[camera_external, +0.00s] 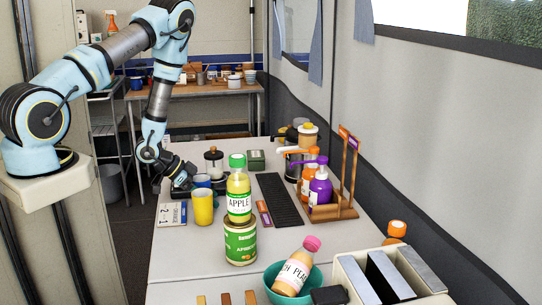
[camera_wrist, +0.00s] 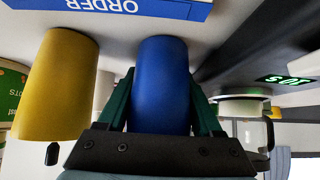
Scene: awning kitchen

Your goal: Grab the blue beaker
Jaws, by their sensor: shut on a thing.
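The blue beaker (camera_wrist: 161,85) stands between the two fingers of my gripper (camera_wrist: 162,105) in the wrist view, which is upside down. The fingers are shut on its sides. In the external view the blue beaker (camera_external: 202,181) is partly hidden behind the yellow cup, and my gripper (camera_external: 189,178) reaches it from the far left side of the table. Whether the beaker touches the table cannot be told.
A yellow cup (camera_external: 202,207) stands close beside the beaker; it also shows in the wrist view (camera_wrist: 58,85). An apple bottle (camera_external: 238,190) sits on a green can (camera_external: 240,243). A glass jar (camera_external: 213,162) stands behind.

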